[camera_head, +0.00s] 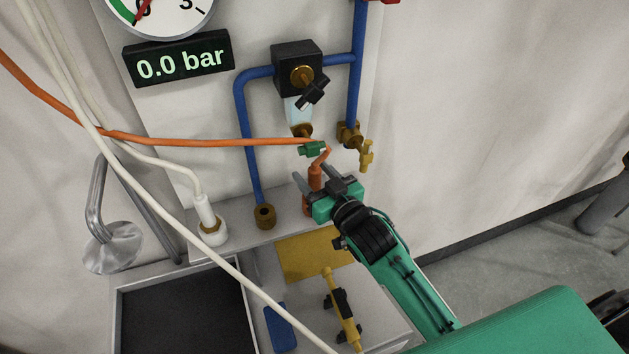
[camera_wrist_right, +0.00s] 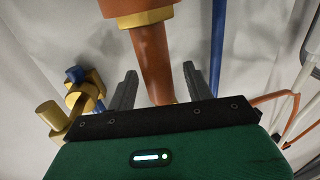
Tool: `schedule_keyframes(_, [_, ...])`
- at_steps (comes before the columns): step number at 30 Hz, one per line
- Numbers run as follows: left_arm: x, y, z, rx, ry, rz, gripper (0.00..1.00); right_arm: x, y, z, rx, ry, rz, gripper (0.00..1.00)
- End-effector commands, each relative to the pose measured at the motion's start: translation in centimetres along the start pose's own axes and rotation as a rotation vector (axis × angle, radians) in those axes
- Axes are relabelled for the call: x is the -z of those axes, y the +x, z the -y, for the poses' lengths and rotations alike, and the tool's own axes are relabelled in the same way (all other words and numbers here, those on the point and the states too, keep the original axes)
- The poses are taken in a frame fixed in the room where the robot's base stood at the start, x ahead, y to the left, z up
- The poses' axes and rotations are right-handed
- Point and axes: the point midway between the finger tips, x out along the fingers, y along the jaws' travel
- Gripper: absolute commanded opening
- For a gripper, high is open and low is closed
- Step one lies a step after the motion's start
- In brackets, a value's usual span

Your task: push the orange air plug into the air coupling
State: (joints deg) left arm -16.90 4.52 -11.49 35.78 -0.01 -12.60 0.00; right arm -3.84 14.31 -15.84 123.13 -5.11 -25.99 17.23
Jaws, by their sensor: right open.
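The orange air plug (camera_head: 315,174) stands roughly upright at the right end of the ledge, its orange hose (camera_head: 220,142) bending away at the top. My right gripper (camera_head: 318,180) is open around the plug, one finger to each side. In the right wrist view the orange body (camera_wrist_right: 152,62) shows between the two fingers (camera_wrist_right: 160,88), with a gap on both sides. The plug's lower end is partly hidden by my gripper.
A white plug (camera_head: 205,212) with a white hose stands left of the brass fitting. A black valve block (camera_head: 298,70) and blue pipes are on the wall panel. The display (camera_head: 178,58) reads 0.0 bar. A yellow tool (camera_head: 341,310) and blue block (camera_head: 281,328) lie in front.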

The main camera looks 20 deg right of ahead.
Motion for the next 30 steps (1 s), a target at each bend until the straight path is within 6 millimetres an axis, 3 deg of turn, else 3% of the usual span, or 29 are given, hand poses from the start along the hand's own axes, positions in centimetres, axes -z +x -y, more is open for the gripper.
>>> schedule_keyframes(4, [-0.7, -0.8, 0.1, 0.001, 0.000, 0.009, 0.52, 0.2, 1.6, -0.1, -0.001, 0.000, 0.000, 0.52])
schedule_keyframes(13, [-0.9, -0.8, 0.1, 0.001, 0.000, 0.013, 0.52, 0.1, 2.0, -0.1, -0.001, 0.000, -0.001, 0.52])
schedule_keyframes(21, [-0.8, -0.8, 0.1, 0.001, 0.000, 0.012, 0.52, 0.1, 1.9, -0.1, -0.001, 0.000, 0.000, 0.00])
schedule_keyframes(30, [-0.6, -0.9, 0.1, 0.001, 0.000, 0.010, 0.52, 0.2, 2.0, -0.1, -0.001, 0.000, -0.001, 0.00])
